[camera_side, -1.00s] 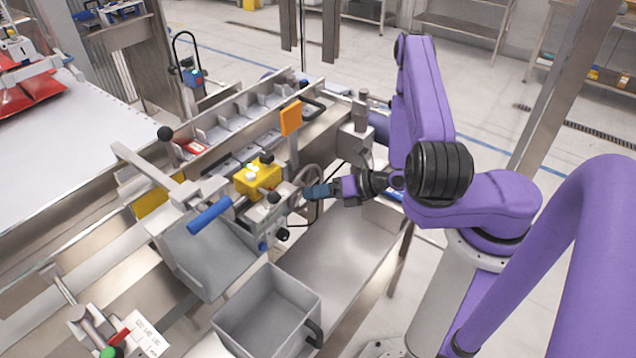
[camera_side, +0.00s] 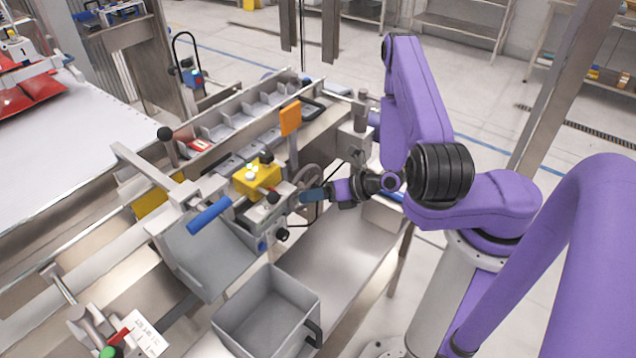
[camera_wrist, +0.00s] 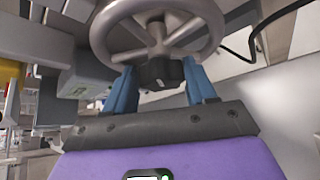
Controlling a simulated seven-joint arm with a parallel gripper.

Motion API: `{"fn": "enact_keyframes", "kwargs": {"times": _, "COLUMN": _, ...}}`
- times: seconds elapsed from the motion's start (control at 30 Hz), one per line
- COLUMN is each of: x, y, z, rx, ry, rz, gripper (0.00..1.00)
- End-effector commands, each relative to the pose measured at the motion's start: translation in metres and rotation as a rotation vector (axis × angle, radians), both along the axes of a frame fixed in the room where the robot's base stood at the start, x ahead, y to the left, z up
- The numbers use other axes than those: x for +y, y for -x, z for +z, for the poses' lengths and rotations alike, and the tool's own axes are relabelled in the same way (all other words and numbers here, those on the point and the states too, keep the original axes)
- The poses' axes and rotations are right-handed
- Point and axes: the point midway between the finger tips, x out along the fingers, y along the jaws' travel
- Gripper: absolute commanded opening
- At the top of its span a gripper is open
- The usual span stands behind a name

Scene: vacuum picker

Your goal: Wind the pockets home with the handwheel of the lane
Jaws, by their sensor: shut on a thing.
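The grey handwheel (camera_side: 308,177) of the lane stands on the side of the machine, just right of the yellow block. It fills the top of the wrist view (camera_wrist: 158,28), with its rim, spokes and a black grip (camera_wrist: 161,73) at the near side. My gripper (camera_side: 304,197) reaches in from the right at the wheel's lower edge. Its blue fingers (camera_wrist: 161,88) are shut on the black grip, one on each side. The lane's pockets (camera_side: 228,124) are a row of grey dividers running up and right behind the wheel. A red-and-white piece (camera_side: 200,145) lies at their near end.
A yellow block (camera_side: 256,178) with knobs and an orange plate (camera_side: 290,118) stand close to the wheel. A blue-handled lever (camera_side: 209,215) and an open grey bin (camera_side: 268,310) lie nearer the camera. A bare steel shelf (camera_side: 345,240) extends below my gripper.

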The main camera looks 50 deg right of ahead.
Motion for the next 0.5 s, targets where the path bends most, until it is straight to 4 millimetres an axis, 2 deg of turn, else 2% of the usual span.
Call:
{"fn": "enact_keyframes", "kwargs": {"times": 0.03, "x": -0.0035, "y": -0.0061, "z": 0.0024, "rx": -0.019, "ry": 0.052, "rz": -0.004, "gripper": 0.29}}
{"fn": "enact_keyframes", "kwargs": {"times": 0.13, "x": -0.004, "y": -0.0063, "z": 0.0023, "rx": -0.02, "ry": 0.113, "rz": -0.004, "gripper": 0.29}}
{"fn": "enact_keyframes", "kwargs": {"times": 0.5, "x": -0.0046, "y": -0.0064, "z": 0.0024, "rx": -0.021, "ry": 0.16, "rz": -0.006, "gripper": 0.28}}
